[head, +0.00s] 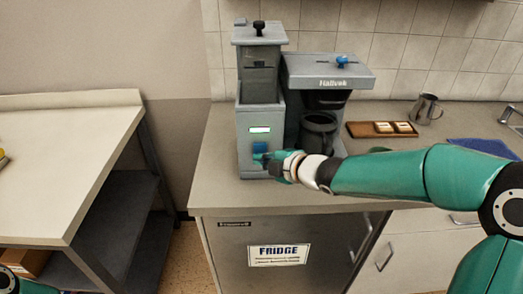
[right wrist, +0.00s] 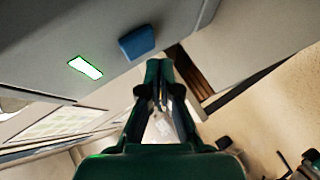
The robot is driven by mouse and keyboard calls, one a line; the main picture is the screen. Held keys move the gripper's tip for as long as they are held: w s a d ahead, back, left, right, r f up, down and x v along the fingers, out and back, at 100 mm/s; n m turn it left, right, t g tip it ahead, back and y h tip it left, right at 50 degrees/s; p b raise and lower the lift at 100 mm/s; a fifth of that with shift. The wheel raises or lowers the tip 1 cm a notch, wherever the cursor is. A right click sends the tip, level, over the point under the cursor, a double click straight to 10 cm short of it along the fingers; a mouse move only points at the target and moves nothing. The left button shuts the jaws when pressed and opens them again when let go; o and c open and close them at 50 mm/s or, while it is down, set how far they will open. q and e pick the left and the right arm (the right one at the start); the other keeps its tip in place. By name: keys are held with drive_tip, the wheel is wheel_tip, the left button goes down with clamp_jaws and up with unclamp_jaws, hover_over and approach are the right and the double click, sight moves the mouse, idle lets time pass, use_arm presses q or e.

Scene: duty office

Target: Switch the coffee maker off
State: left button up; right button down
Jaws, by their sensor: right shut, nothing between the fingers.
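The coffee maker (head: 245,117) is a grey machine on the counter, with a dark pot (head: 318,132) under its brew head. Its front carries a blue switch (head: 260,147) below a lit display with a green edge (head: 260,130). In the right wrist view the blue switch (right wrist: 137,42) and the lit display (right wrist: 85,67) show close up. My right gripper (head: 262,160) is shut and empty at the lower front of the machine, just below the switch. In the right wrist view its fingertips (right wrist: 160,66) are near the switch; I cannot tell whether they touch the machine. My left gripper is not visible.
A wooden board (head: 365,130) with small items, a metal jug (head: 426,109) and a blue cloth (head: 482,150) lie to the right on the counter. A fridge (head: 285,238) is below. A separate table (head: 70,150) stands at left, with a gap between.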

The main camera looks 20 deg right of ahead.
idle(0.4)
drive_tip(key=shift+w+d+r+p, duration=0.15)
drive_tip(key=shift+w+p, duration=0.15)
drive_tip(key=shift+w, duration=0.15)
drive_tip(key=shift+w+d+p, duration=0.1)
drive_tip(key=shift+w+p, duration=0.25)
drive_tip(key=shift+w, duration=0.05)
idle(0.6)
drive_tip(key=shift+s+a+b, duration=0.25)
drive_tip(key=shift+s+b, duration=0.55)
drive_tip(key=shift+s, duration=0.1)
